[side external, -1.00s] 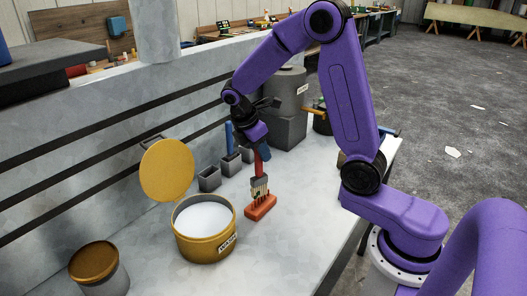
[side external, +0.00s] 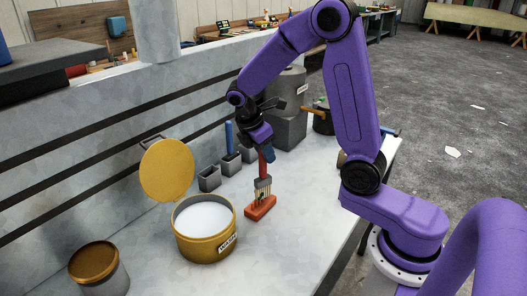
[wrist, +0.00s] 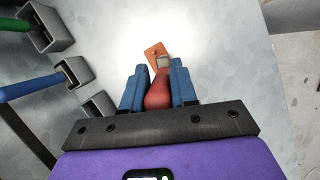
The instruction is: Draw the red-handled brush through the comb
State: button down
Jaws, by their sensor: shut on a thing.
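My gripper (side external: 265,152) is shut on the red handle of the brush (side external: 263,170). In the wrist view the blue fingers (wrist: 159,90) press on both sides of the red handle (wrist: 158,95). The brush hangs nearly upright with its bristles down. The comb (side external: 260,208) is a red-orange block on the bench, with teeth standing up from it. The brush's bristles are at the comb's teeth; I cannot tell how deep they sit among them. The comb also shows in the wrist view (wrist: 152,52), partly hidden behind the brush.
An open yellow tin (side external: 200,248) of white stuff stands left of the comb, its round lid (side external: 167,170) raised behind. Small grey holders (side external: 209,180) line the wall, one with a blue-handled tool (side external: 229,137). A brown-topped can (side external: 95,262) is front left. The bench right of the comb is clear.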

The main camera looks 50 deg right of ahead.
jog(key=shift+w, duration=0.15)
notch_tip(320, 180, up, 7)
jog(key=w, duration=0.1)
jog(key=shift+w, duration=0.4)
dwell(0.7)
jog(key=shift+f, duration=0.1)
dwell(0.3)
